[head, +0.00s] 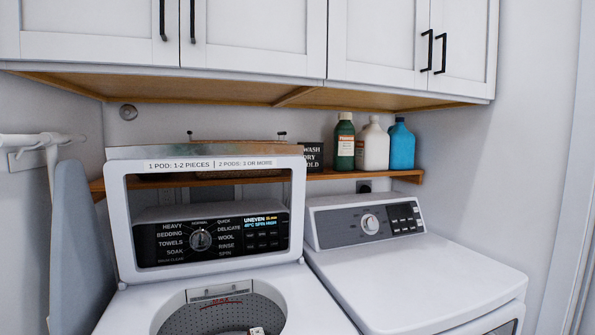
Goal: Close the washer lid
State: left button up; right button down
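The washer (120,309) stands at the lower left in the head view. Its lid (118,222) is raised and stands nearly upright at the back. The lid is a white frame with a see-through middle, and the control panel (215,240) with its dial shows through it. A label about pods runs along the lid's top edge. The round drum opening (215,318) is uncovered, with grey perforated walls and a small light-coloured item inside that I cannot make out. Neither of my grippers is in the view.
A white dryer (435,283) stands close on the washer's right, its top clear. A wooden shelf (345,174) behind holds several bottles, a sign and a basket. White cabinets (260,40) hang above. An ironing board (75,235) leans at the left wall.

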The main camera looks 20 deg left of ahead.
aim_at(185, 209)
jog(key=i+l+u, duration=0.4)
jog(key=l+u, duration=0.2)
jog(key=i+l+u, duration=0.15)
jog(key=l+u, duration=0.15)
jog(key=i+l+u, duration=0.1)
jog(key=l+u, duration=0.2)
jog(key=l, duration=0.1)
